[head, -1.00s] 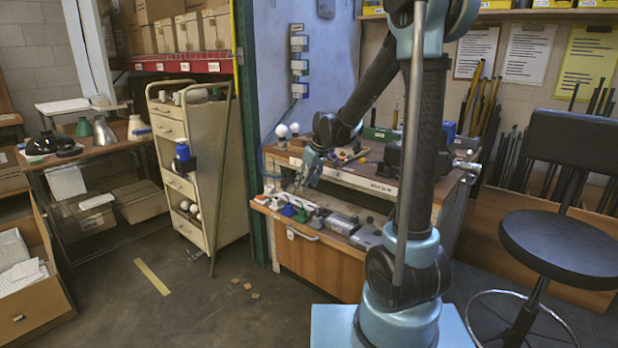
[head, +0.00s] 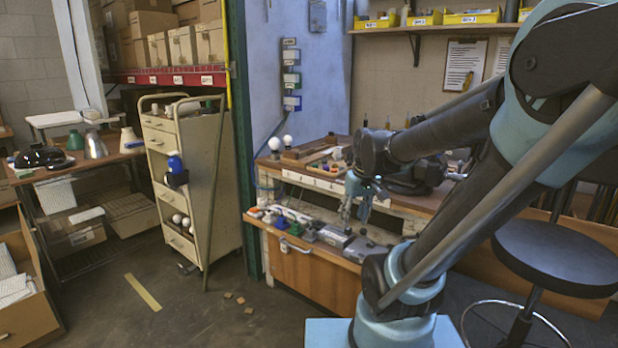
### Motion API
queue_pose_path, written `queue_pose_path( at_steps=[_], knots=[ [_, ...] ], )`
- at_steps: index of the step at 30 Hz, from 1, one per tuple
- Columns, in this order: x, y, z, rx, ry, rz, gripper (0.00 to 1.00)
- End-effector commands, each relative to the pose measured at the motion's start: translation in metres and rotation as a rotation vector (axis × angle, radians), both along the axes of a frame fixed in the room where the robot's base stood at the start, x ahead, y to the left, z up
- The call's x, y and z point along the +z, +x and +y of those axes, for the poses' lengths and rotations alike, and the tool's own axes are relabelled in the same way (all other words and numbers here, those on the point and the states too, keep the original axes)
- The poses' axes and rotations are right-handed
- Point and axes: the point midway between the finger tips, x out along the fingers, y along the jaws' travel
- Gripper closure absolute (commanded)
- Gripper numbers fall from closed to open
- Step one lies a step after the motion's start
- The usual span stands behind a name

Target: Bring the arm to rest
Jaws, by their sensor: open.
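My gripper (head: 357,212) hangs fingers down over the workbench front at centre right. It is open, with nothing visible between its fingers. My arm (head: 440,215) is bent, its elbow high at the upper right and its forearm reaching left to the wrist. Below the gripper is the pulled-out bench drawer (head: 318,266), with small parts along its top, including a blue one (head: 281,222) and grey blocks (head: 335,237). Whether the fingertips touch anything there I cannot tell.
A side table (head: 80,165) holds lampshades. The floor at the left centre is mostly open.

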Motion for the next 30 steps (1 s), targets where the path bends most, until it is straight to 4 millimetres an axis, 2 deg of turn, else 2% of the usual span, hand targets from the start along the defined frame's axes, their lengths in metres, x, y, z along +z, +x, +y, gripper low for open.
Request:
queue_pose_path(
  at_steps=[1, 6, 15, 21, 30],
  knots=[
    [-0.004, -0.012, -0.007, -0.025, -0.003, 0.005, 0.57],
    [-0.017, -0.049, -0.024, -0.112, -0.012, 0.02, 0.57],
    [-0.045, -0.102, -0.048, -0.254, -0.028, 0.043, 0.57],
    [-0.055, -0.118, -0.054, -0.299, -0.034, 0.05, 0.57],
    [-0.056, -0.12, -0.055, -0.306, -0.035, 0.051, 0.57]
  ],
)
